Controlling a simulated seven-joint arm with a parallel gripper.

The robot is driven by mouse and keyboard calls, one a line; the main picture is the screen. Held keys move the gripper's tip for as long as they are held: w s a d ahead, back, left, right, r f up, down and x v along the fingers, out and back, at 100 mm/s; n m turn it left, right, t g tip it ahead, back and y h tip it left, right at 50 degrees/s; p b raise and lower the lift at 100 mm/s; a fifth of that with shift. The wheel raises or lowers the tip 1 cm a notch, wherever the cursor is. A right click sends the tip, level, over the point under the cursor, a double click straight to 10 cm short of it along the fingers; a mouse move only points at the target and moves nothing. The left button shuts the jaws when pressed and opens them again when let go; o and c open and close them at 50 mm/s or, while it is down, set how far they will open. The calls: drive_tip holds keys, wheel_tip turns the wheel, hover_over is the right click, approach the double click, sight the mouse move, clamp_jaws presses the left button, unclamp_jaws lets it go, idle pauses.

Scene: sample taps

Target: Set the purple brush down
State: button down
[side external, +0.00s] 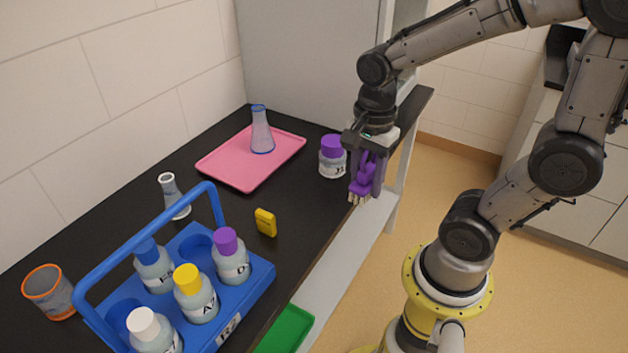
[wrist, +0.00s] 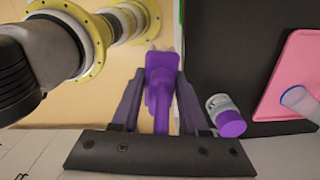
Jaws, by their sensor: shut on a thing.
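The purple brush (side external: 361,186) has pale bristles that point down. It hangs in my gripper (side external: 368,175), which is shut on it, at the front edge of the black worktop (side external: 298,222). In the wrist view the purple brush (wrist: 161,88) lies between the two fingers of my gripper (wrist: 160,100), over the strip beside the worktop edge. Whether the bristles touch anything below cannot be told.
A purple-capped bottle (side external: 332,158) stands close to the left of my gripper. A pink tray (side external: 215,163) holds a flask (side external: 261,132). A blue rack (side external: 262,280) with several bottles, a yellow item (side external: 265,222), a small flask (side external: 172,196), an orange-rimmed beaker (side external: 50,292) and a green tray (side external: 285,332) are nearer.

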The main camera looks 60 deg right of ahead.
sight(266, 203)
drive_tip(key=w+f+n, duration=0.2)
drive_tip(key=w+n, duration=0.1)
drive_tip(key=w, duration=0.2)
drive_tip(key=w+a+f+n, duration=0.1)
drive_tip(key=w+f+n, duration=0.2)
drive_tip(key=w, duration=0.2)
drive_tip(key=w+a+f+n, duration=0.1)
drive_tip(key=w+f+n, duration=0.2)
drive_tip(key=w, duration=0.3)
drive_tip(key=shift+n, duration=0.6)
drive_tip(key=w+n, duration=0.1)
drive_tip(key=w+f+n, duration=0.1)
drive_tip(key=w+n, duration=0.1)
drive_tip(key=w, duration=0.1)
drive_tip(key=shift+a+f+n, duration=0.3)
drive_tip(key=shift+f+n, duration=0.05)
drive_tip(key=shift+n, duration=0.05)
drive_tip(key=w+n, duration=0.1)
drive_tip(key=n, duration=0.1)
drive_tip(key=w+n, duration=0.2)
drive_tip(key=shift+w+r, duration=0.15)
drive_tip(key=shift+r, duration=0.05)
drive_tip(key=shift+w+n, duration=0.1)
drive_tip(key=shift+n, duration=0.8)
